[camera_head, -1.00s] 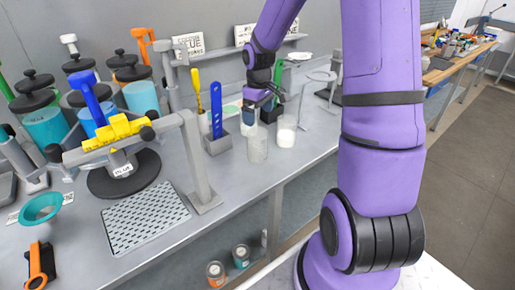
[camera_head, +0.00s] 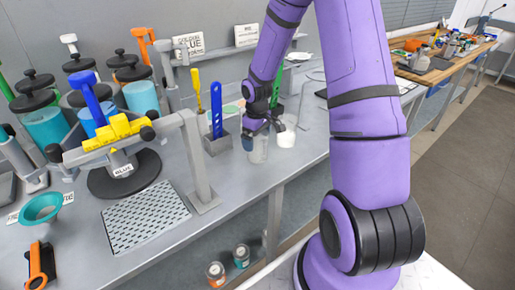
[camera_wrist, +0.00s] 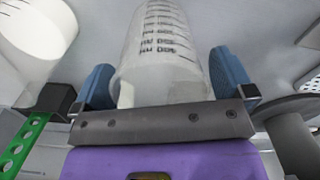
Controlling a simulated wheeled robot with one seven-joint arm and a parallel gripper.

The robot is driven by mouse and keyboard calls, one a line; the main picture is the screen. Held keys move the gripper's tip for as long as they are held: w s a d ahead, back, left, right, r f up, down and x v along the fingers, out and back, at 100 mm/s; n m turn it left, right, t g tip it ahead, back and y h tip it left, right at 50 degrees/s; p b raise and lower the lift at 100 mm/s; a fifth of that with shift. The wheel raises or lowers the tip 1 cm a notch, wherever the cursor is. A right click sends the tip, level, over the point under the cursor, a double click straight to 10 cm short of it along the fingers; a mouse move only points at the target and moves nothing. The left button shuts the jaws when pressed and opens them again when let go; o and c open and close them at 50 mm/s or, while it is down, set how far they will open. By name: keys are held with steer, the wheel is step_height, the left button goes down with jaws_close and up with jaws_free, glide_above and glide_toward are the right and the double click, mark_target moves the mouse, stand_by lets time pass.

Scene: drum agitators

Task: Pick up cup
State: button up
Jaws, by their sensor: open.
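A clear cup (camera_head: 257,150) with dark graduation marks stands upright on the grey bench. My gripper (camera_head: 261,128) is over the upper part of this cup in the head view and hides some of it. In the wrist view the cup (camera_wrist: 163,45) shows between the two blue fingers of my gripper (camera_wrist: 163,78). The fingers are open, one on each side, with a narrow gap beside the cup. A second cup (camera_head: 286,138) with white contents stands just to the right; it also shows in the wrist view (camera_wrist: 32,38) at the upper left.
A grey holder (camera_head: 217,145) with a blue perforated strip stands close left of the clear cup. A green perforated strip (camera_wrist: 20,148) is near my gripper. Further left are a yellow-topped stand (camera_head: 117,132), a perforated mat (camera_head: 145,216) and several lidded jars. The bench front is clear.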

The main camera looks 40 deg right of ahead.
steer(key=shift+c, duration=0.2)
steer(key=c, duration=0.8)
